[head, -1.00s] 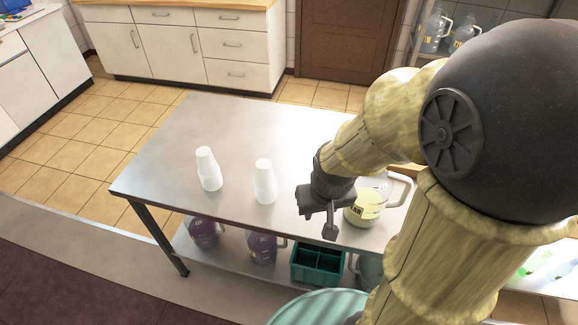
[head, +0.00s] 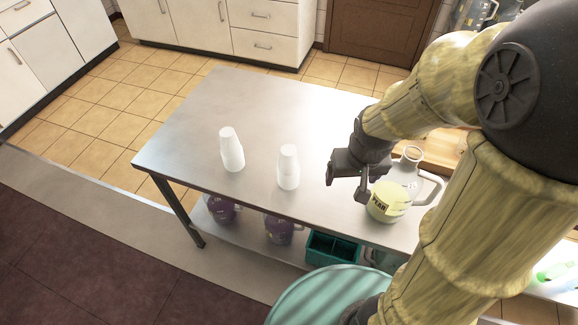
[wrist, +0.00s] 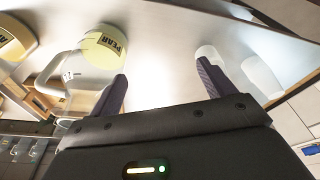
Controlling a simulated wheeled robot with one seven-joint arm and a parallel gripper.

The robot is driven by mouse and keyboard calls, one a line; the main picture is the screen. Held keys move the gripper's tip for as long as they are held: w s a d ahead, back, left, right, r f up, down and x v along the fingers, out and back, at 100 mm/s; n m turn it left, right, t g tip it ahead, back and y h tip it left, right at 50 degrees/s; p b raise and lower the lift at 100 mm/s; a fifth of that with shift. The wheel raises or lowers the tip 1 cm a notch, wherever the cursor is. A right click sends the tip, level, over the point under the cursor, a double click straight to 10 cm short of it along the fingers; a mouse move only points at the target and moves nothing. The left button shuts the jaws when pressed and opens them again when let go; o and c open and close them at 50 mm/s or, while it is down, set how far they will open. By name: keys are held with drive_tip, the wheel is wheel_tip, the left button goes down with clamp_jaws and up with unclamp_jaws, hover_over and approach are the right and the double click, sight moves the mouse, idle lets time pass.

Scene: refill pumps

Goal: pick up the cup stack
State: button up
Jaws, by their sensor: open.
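Two white cup stacks stand upright on the steel table (head: 215,105): a left stack (head: 231,150) and a right stack (head: 288,168). I cannot tell which one the task means. My gripper (head: 349,182) is open and empty, to the right of the right stack and apart from it. In the wrist view my open fingers (wrist: 160,86) have bare table between them. One cup stack (wrist: 207,53) shows just beyond the right finger, partly hidden by it, and another (wrist: 262,76) is farther right.
A jug labelled PEAR (head: 388,201) stands on the table close to the right of my gripper. Purple jugs (head: 279,229) and a teal crate (head: 333,248) are on the lower shelf. A round teal top (head: 325,298) is in front. The table's left and back are clear.

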drive_tip(key=w+a+r+n+p, duration=0.3)
drive_tip(key=w+a+r+p, duration=0.15)
drive_tip(key=w+a, duration=0.4)
drive_tip(key=n+g+p, duration=0.1)
drive_tip(key=p, duration=0.2)
hover_over(289, 151)
drive_tip(key=s, duration=0.2)
drive_tip(key=shift+d+f+y+b, duration=0.3)
drive_tip(key=shift+d+y+b, duration=0.05)
drive_tip(key=shift+y, duration=0.05)
drive_tip(key=f+p, duration=0.1)
drive_tip(key=f, duration=0.3)
drive_tip(key=w+f+p, duration=0.1)
drive_tip(key=f, duration=0.3)
drive_tip(key=f+p, duration=0.1)
drive_tip(key=f, duration=0.3)
drive_tip(key=shift+w+a+p, duration=0.3)
drive_tip(key=shift+w+a, duration=0.05)
drive_tip(key=shift+w, duration=0.05)
drive_tip(key=shift+f, duration=0.1)
drive_tip(key=shift+w+a+f+p, duration=0.1)
drive_tip(key=shift+w+f+p, duration=0.15)
drive_tip(key=shift+f+p, duration=0.75)
drive_tip(key=shift+w+f+p, duration=0.25)
drive_tip(key=shift+f+p, duration=0.25)
drive_tip(key=shift+f, duration=1)
